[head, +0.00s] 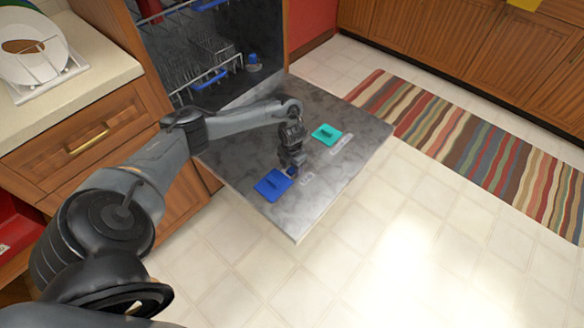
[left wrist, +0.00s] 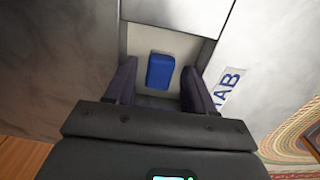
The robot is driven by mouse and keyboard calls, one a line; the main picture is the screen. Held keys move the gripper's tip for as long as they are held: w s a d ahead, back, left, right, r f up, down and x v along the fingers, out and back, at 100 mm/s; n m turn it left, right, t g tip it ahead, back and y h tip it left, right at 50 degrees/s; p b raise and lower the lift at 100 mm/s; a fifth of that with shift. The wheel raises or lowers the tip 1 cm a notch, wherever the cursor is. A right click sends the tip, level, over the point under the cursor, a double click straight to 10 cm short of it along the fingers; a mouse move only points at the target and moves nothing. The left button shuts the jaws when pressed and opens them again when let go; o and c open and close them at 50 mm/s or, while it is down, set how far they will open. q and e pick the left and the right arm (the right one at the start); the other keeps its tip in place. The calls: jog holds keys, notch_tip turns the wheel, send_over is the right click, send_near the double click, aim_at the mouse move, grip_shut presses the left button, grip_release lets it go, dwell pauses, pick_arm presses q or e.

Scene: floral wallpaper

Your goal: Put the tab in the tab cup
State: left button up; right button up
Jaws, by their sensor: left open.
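A small blue tab (left wrist: 160,72) lies flat on the pale floor of a recess, the tab cup (left wrist: 140,40), in the left wrist view. The label "TAB" is printed beside this cup. My left gripper (head: 292,168) is open over the cup, pointing down at the dishwasher door. In the left wrist view its two dark fingers stand on either side of the tab, with a gap on each side. In the head view the gripper mostly hides the cup and tab. A blue lid (head: 271,185) stands open beside the cup. My right gripper is not in view.
The open dishwasher door (head: 340,115) lies flat, with a teal lid (head: 326,134) and a second label farther back. Racks (head: 212,60) are inside the dishwasher. A counter with a plate (head: 30,48) is at left. A striped rug (head: 480,150) lies on the open floor at right.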

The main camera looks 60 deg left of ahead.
aim_at(292, 170)
pick_arm(q)
jog(key=shift+r, duration=0.15)
